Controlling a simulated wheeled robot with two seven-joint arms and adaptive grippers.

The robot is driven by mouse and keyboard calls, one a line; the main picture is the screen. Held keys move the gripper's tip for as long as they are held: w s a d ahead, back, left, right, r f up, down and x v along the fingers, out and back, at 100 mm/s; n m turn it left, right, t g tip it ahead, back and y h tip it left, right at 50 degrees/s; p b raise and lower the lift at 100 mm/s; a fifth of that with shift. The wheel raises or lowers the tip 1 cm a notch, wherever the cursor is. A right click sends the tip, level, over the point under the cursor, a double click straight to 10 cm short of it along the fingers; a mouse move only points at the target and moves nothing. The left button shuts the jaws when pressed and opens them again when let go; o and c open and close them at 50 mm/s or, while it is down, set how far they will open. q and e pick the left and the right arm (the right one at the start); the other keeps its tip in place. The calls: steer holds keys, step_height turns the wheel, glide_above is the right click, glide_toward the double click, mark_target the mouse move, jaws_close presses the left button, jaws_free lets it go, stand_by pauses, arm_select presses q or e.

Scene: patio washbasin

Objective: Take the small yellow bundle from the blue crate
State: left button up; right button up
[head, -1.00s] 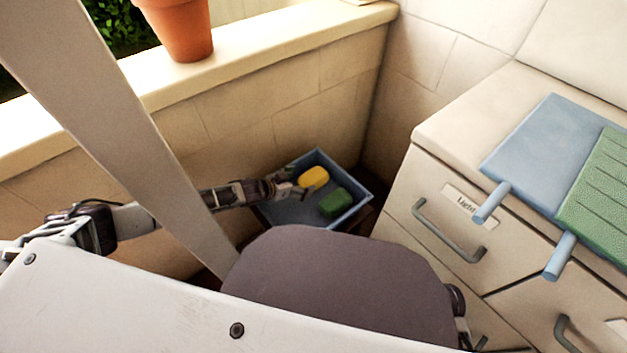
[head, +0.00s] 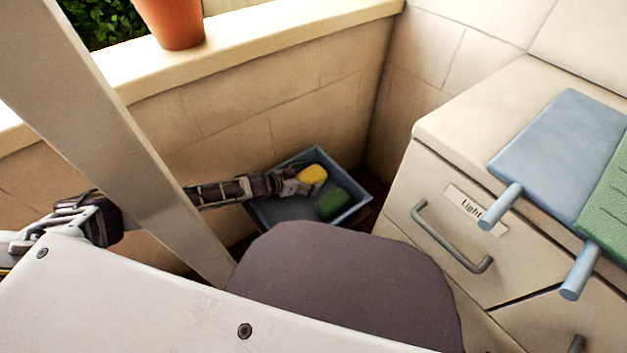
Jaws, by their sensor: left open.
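The small yellow bundle (head: 313,174) lies in the blue crate (head: 354,211), toward its far side. A green bundle (head: 331,204) lies in the crate nearer to me. My left gripper (head: 296,186) reaches in over the crate's left side. It is open, with its fingers right beside the yellow bundle's left end. I cannot tell whether they touch it or straddle it. The crate's near edge is partly hidden by my own body. My right gripper is not in view.
A low wall (head: 280,103) runs behind the crate, with a terracotta pot (head: 172,22) on its ledge. A cabinet with handled drawers (head: 450,235) stands on the right. A blue board (head: 560,150) and a green board (head: 612,205) lie on its top, handles overhanging the front.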

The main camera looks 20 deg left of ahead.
mark_target(308, 175)
arm_select(q)
steer(key=shift+w+d+f, duration=0.15)
steer(key=shift+w, duration=0.05)
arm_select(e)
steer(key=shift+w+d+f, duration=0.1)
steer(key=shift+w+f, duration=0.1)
arm_select(q)
steer(key=c, duration=1.1)
steer(key=shift+r+p, duration=0.4)
steer(key=shift+r, duration=0.45)
step_height(308, 175, up, 7)
steer(key=p, duration=0.3)
steer(key=shift+f, duration=0.2)
steer(key=shift+r+p, duration=0.5)
steer(key=shift+r, duration=0.4)
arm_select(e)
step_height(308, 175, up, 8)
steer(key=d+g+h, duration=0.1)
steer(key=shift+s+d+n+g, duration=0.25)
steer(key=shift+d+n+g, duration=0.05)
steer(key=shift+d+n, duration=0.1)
